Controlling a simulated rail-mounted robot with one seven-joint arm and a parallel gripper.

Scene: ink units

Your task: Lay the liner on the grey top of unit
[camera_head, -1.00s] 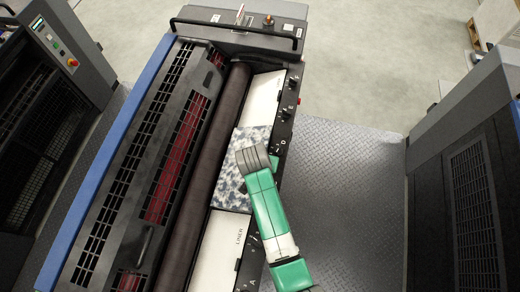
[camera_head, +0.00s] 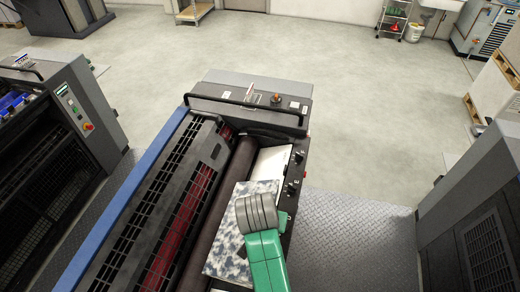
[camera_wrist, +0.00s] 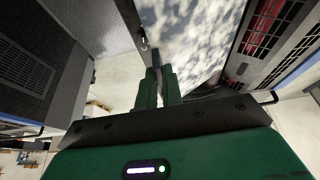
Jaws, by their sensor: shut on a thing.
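The liner (camera_head: 238,240) is a blue-and-white mottled sheet in the head view, with a thin pale edge. It hangs tilted above the ink unit, beside the dark roller (camera_head: 235,165). My gripper (camera_wrist: 160,72) is shut on the liner's edge in the wrist view, where the mottled face (camera_wrist: 195,30) fills the upper middle. In the head view my wrist covers part of the liner and hides the fingertips. The grey top of the unit (camera_head: 235,82) is at the far end, behind a black handrail, and looks bare along its back strip.
A white panel (camera_head: 270,160) shows beyond the liner, with black knobs (camera_head: 291,188) along the unit's right side. Black grilles (camera_head: 165,200) lie left of the roller. Other machines (camera_head: 475,205) stand left and right. Open floor (camera_head: 350,100) lies beyond.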

